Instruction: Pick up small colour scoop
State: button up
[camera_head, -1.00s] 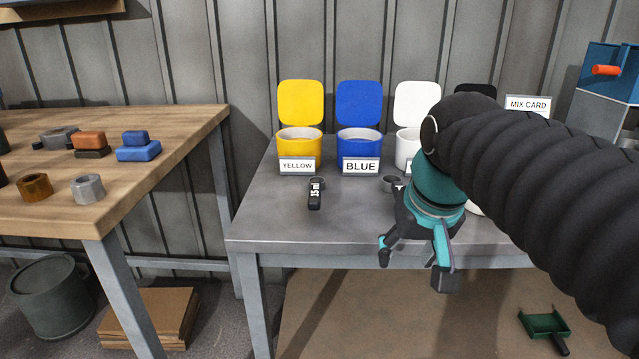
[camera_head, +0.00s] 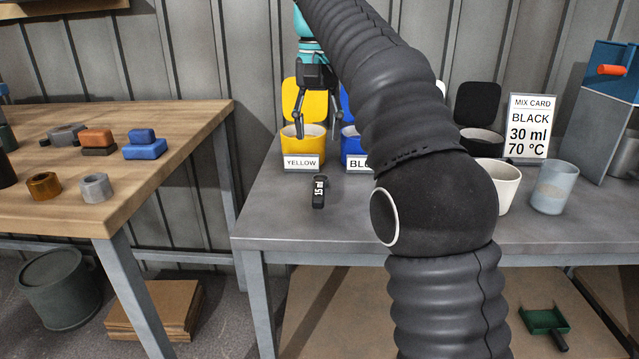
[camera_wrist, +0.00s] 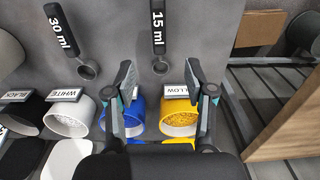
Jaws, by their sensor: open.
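The small 15 ml scoop (camera_head: 319,192) has a black handle marked in white and lies on the grey table in front of the yellow tub. It also shows in the wrist view (camera_wrist: 158,36), beyond my fingertips, with its round bowl nearer to me. My gripper (camera_head: 317,136) is open and empty, pointing down above the yellow and blue tubs, behind the scoop. In the wrist view my fingers (camera_wrist: 158,76) are spread wide, with the scoop's bowl lined up between them but apart. A larger 30 ml scoop (camera_wrist: 62,35) lies to the left there; my arm hides it in the head view.
Open yellow (camera_head: 303,140), blue (camera_head: 353,148) and black (camera_head: 482,140) tubs stand along the back; the white one (camera_wrist: 70,115) shows in the wrist view. A mix card (camera_head: 530,128) reads BLACK, 30 ml, 70 °C. Two cups stand at right. Table front left is clear.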

jog(key=b, duration=0.4)
send_over(319, 187)
notch_tip(319, 187, down, 8)
jog(key=shift+a+r, duration=0.15)
jog(key=shift+r, duration=0.1)
jog(key=shift+f+b, duration=0.9)
jog(key=shift+f, duration=2.25)
jog(key=shift+d, duration=0.2)
grip_shut()
